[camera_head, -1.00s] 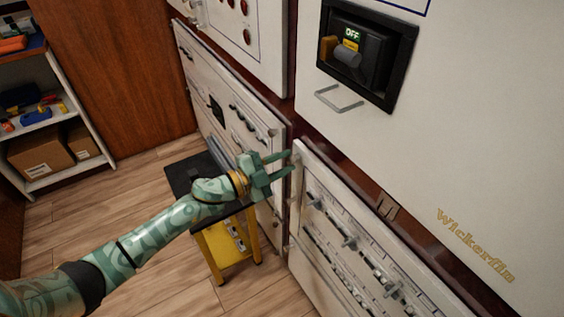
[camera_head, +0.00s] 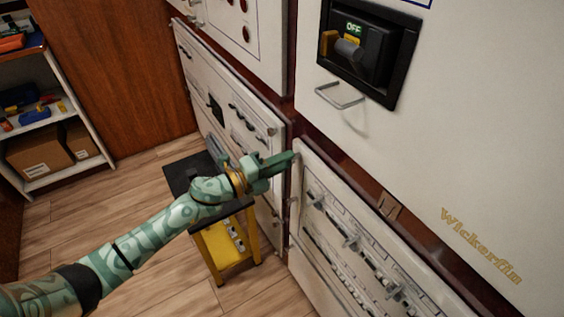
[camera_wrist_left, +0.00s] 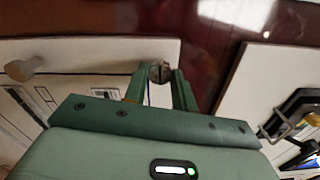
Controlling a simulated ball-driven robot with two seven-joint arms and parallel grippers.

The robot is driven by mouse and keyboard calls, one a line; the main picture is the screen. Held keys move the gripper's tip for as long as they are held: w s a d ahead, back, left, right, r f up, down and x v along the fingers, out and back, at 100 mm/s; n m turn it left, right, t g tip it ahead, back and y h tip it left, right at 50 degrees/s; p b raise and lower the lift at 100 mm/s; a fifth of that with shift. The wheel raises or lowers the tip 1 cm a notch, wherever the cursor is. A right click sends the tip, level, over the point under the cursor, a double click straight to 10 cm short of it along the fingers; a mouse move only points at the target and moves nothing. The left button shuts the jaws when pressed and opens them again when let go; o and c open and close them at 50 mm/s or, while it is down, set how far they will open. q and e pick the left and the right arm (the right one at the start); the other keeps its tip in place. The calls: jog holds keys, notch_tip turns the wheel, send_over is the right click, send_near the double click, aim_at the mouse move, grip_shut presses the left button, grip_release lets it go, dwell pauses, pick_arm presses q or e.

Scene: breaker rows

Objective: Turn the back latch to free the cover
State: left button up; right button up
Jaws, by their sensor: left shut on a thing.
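The white breaker cover (camera_head: 312,160) is at the lower right in the head view, with rows of breakers showing in it. My left gripper (camera_head: 290,157) reaches its top left corner and is shut. In the left wrist view the same gripper (camera_wrist_left: 161,78) has its fingertips on either side of a small dark metal latch (camera_wrist_left: 160,71) at the panel's edge. In the head view the fingers hide this latch, so its turn angle cannot be told there. My right gripper is not in view.
A black switch box (camera_head: 368,50) reading OFF and a wire handle (camera_head: 339,97) are on the upper door. A yellow stool with a black top (camera_head: 228,250) stands below my left wrist. Shelves (camera_head: 55,105) stand at far left. The wood floor (camera_head: 130,215) between is clear.

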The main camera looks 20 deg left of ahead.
pick_arm(q)
jog(key=shift+f+m, duration=0.1)
jog(key=shift+m, duration=0.2)
jog(key=o, duration=1)
jog(key=p+v, duration=0.2)
jog(key=v, duration=1.4)
jog(key=shift+s+a, duration=0.15)
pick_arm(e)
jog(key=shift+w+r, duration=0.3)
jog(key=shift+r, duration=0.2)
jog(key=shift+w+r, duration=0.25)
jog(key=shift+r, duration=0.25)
